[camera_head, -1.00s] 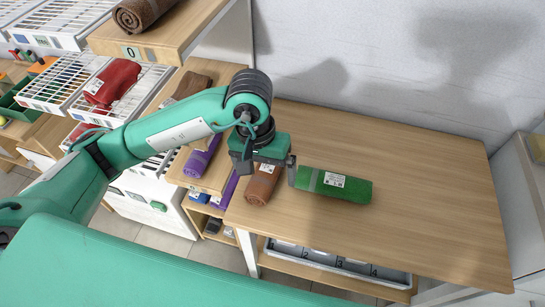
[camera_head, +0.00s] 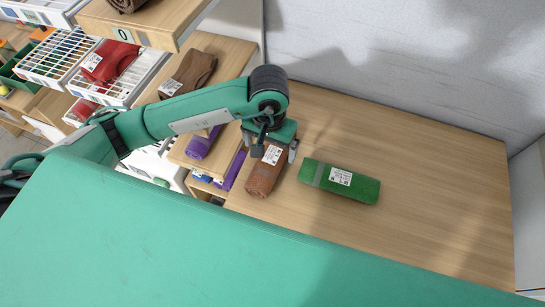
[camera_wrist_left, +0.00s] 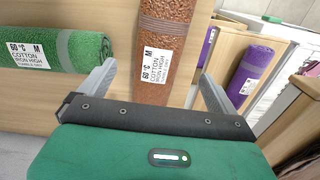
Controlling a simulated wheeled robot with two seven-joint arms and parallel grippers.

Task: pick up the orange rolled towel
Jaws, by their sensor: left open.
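The orange-brown rolled towel (camera_head: 262,180) lies on the wooden table, with a white care label near its far end. My left gripper (camera_head: 272,152) is open at the towel's far end, with one finger on either side of it in the picture. In the left wrist view the towel (camera_wrist_left: 170,35) shows between the two spread fingers (camera_wrist_left: 157,82), with a gap on each side. I cannot tell how far above the table the fingertips are. My right gripper is not in view.
A green rolled towel (camera_head: 340,180) lies just right of the gripper. Purple rolled towels (camera_head: 203,142) are on the lower shelving to the left. A wooden shelf (camera_head: 150,28) is at upper left. The table's right side (camera_head: 440,190) is clear.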

